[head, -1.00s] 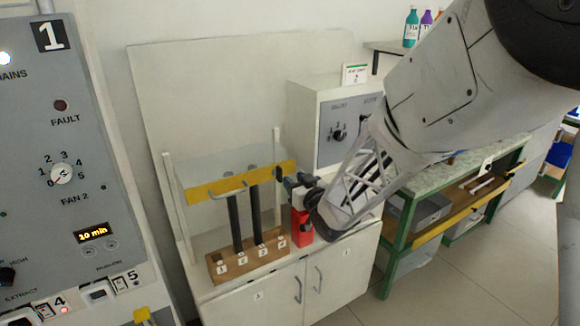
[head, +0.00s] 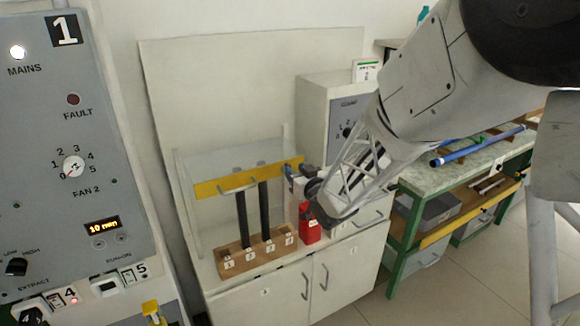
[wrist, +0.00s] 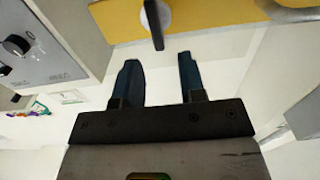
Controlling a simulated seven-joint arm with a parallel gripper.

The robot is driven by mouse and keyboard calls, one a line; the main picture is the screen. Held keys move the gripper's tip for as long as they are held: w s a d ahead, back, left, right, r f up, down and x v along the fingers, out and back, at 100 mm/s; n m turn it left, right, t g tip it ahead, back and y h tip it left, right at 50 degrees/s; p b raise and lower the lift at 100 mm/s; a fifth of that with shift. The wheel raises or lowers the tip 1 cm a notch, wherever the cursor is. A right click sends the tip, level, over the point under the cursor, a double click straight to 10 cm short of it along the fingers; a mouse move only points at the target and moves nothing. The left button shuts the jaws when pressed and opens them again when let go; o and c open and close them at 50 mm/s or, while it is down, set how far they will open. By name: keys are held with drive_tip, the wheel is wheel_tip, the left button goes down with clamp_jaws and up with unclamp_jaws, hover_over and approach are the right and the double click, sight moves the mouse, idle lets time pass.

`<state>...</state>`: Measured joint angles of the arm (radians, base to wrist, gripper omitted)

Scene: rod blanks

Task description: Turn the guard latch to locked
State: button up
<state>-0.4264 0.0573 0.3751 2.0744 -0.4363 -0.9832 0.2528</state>
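The guard is a clear panel with a yellow bar (head: 235,182) across its top, standing over a wooden rod block. In the wrist view a dark lever on a pale round pivot (wrist: 155,22) sits on the yellow bar (wrist: 110,20); it looks like the latch. Its lock marking cannot be read. My gripper (wrist: 158,62) is open and empty, its two dark blue fingers apart. The lever's end shows just beyond the gap between the fingertips, apparently not touching. In the head view my gripper (head: 290,172) is at the bar's right end and hides the latch.
Two black rods (head: 242,220) stand in the numbered wooden block (head: 240,263). A red container (head: 309,228) stands just below my gripper. A grey control box (head: 322,115) is behind it. A green-framed bench (head: 410,185) with a blue rod is at the right.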

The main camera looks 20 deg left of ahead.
sight(290, 165)
drive_tip(key=shift+x, duration=2.1)
drive_tip(key=shift+c, duration=0.3)
clamp_jaws()
